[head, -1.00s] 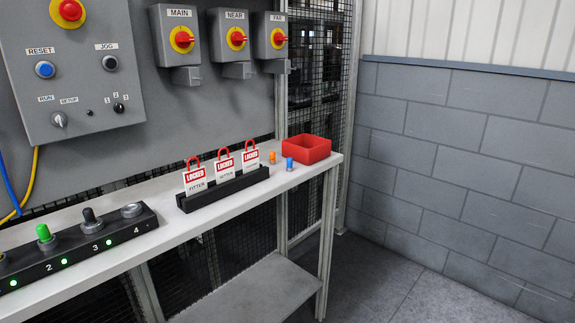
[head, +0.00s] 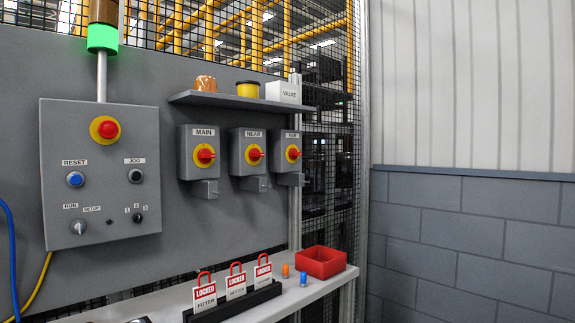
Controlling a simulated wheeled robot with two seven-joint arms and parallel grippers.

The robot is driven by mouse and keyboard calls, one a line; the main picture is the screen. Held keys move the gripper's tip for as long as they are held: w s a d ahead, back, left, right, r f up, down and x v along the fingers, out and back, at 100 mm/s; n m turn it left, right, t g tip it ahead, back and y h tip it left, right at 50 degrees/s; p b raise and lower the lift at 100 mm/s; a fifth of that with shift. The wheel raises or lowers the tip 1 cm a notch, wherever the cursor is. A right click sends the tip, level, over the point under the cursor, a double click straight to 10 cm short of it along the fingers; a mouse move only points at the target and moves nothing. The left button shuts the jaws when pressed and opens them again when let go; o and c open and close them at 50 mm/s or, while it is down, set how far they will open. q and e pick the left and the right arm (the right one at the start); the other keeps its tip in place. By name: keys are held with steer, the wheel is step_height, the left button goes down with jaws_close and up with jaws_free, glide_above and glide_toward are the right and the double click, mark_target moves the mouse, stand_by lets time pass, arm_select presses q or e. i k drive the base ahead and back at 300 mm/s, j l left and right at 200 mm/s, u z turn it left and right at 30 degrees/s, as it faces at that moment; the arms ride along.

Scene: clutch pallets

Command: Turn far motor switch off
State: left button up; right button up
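A grey bracket sits under each box. Neither of my grippers is in view.
A shelf (head: 235,101) above the switches holds an orange item, a yellow item and a white VALVE box (head: 283,92). Below, a bench (head: 165,303) carries LOCKED tags (head: 236,285) and a red tray (head: 324,262). A control panel (head: 98,175) is at left; a block wall (head: 470,240) is at right.

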mark_target(293, 153)
steer(key=i+l, duration=0.15)
steer(key=l, duration=0.2)
steer(key=i+l, duration=0.2)
steer(key=l, duration=0.15)
steer(key=i+l, duration=0.15)
steer(key=l, duration=0.25)
steer(key=z, duration=0.05)
